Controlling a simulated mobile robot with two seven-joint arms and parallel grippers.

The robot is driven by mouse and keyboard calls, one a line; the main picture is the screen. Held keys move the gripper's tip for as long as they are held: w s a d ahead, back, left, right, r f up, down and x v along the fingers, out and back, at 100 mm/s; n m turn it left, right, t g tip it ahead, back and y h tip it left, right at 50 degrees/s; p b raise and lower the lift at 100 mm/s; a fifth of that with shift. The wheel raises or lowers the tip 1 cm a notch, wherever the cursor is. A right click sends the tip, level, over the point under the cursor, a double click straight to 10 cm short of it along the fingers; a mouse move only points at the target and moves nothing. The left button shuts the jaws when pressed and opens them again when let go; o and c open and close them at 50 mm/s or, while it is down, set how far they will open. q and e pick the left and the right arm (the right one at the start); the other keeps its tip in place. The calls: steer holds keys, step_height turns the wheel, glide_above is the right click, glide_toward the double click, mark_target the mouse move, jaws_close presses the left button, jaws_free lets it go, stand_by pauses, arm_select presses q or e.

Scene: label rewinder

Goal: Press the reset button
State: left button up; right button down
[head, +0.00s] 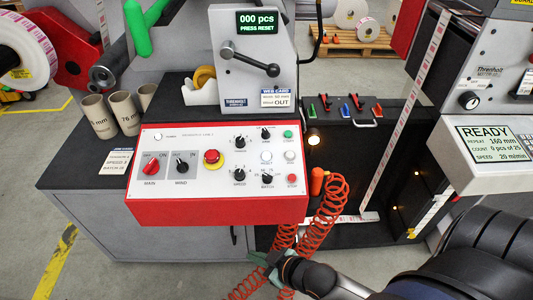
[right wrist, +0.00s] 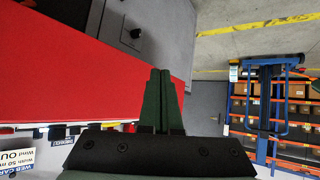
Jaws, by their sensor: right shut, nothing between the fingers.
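The control panel (head: 217,200) has a red front and a white face with knobs and buttons. On its right side are a green button (head: 287,134), two pale round buttons, one at the right edge (head: 289,155) and one left of it (head: 266,156), and a red button (head: 292,178). Their small labels are too blurred to tell which is reset. The display (head: 257,22) above reads "000 pcs PRESS RESET". My right gripper (head: 266,262) is below and in front of the panel, apart from the buttons. In the right wrist view its fingers (right wrist: 162,98) are shut and empty, beside the panel's red surface (right wrist: 80,70).
A coiled orange hose (head: 325,215) hangs right of the panel, close to my right gripper. A red mushroom button (head: 212,157) sits mid-panel. Cardboard cores (head: 98,115) and a tape dispenser (head: 203,85) stand behind it. A READY screen (head: 487,144) is at the right.

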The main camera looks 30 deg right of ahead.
steer(key=w+d+r+n+h, duration=0.1)
steer(key=w+d+r+n, duration=0.1)
steer(key=w+d+r, duration=0.3)
steer(key=w+d+r+n+t+h+p, duration=0.1)
steer(key=w+d+r+n, duration=0.2)
steer(key=r, duration=0.7)
steer(key=w+d+r+n+p, duration=0.1)
steer(key=w+d+r+n, duration=0.1)
steer(key=w+d+r, duration=0.4)
step_height(320, 180, up, 3)
steer(key=shift+w+d+f+n+t+h, duration=0.2)
steer(key=shift+w+d+n+t+h, duration=0.15)
steer(key=shift+w, duration=0.45)
steer(key=b, duration=0.7)
glide_above(266, 156)
steer(key=s, duration=0.3)
steer(key=f, duration=0.6)
steer(key=shift+w+a, duration=0.1)
steer(key=shift+w, duration=0.15)
steer(key=shift+w+d+f+b, duration=0.1)
steer(key=shift+w+f+b, duration=0.1)
steer(key=shift+f, duration=0.4)
steer(key=shift+w+d+f+b, duration=0.1)
steer(key=shift+f+b, duration=0.1)
steer(key=shift+f, duration=0.4)
steer(key=shift+f, duration=0.2)
steer(key=shift+w+d+f, duration=0.1)
steer(key=shift+w+f, duration=0.05)
steer(key=shift+f, duration=0.1)
